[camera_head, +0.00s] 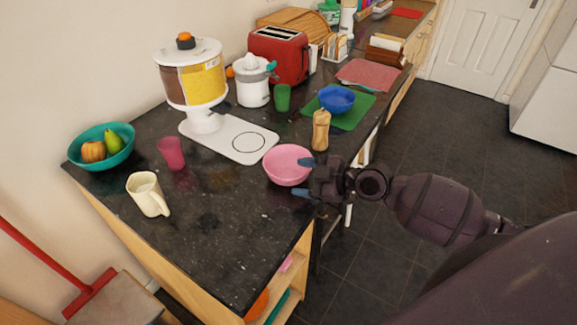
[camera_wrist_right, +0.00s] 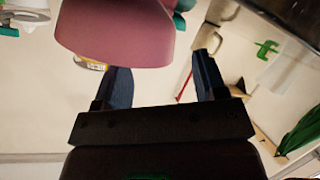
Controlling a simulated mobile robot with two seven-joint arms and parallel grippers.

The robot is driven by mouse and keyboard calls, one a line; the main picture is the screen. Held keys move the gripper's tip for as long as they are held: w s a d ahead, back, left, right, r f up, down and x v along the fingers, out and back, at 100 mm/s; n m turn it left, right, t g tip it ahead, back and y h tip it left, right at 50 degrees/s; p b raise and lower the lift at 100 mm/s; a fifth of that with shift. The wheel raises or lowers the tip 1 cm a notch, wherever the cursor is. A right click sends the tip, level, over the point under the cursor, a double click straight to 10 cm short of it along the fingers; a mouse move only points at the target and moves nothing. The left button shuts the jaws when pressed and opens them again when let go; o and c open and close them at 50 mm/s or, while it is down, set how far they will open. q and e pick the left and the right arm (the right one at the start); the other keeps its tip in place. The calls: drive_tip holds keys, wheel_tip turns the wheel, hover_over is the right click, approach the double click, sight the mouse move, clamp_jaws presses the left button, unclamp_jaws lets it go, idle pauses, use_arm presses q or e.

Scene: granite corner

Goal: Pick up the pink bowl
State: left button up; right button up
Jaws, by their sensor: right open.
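The pink bowl (camera_head: 287,166) stands upright on the dark counter near its right edge, and looks empty. My right gripper (camera_head: 304,178) is just to the right of the bowl, with its two blue fingertips spread apart and pointing at the bowl's side. In the right wrist view the pink bowl (camera_wrist_right: 115,38) fills the upper left, by the tip of the left-hand finger. The right gripper (camera_wrist_right: 162,80) is open there, with nothing held between its fingers. I cannot tell whether a fingertip touches the bowl. My left gripper is not in view.
A white board (camera_head: 232,140) lies left of the bowl, with a cereal dispenser (camera_head: 195,80) at its end. A brown shaker (camera_head: 320,130) stands close behind the bowl. A pink cup (camera_head: 171,153) and cream mug (camera_head: 148,194) stand left. The front counter (camera_head: 235,225) is clear.

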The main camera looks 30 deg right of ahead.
drive_tip(key=shift+x, duration=1.2)
clamp_jaws()
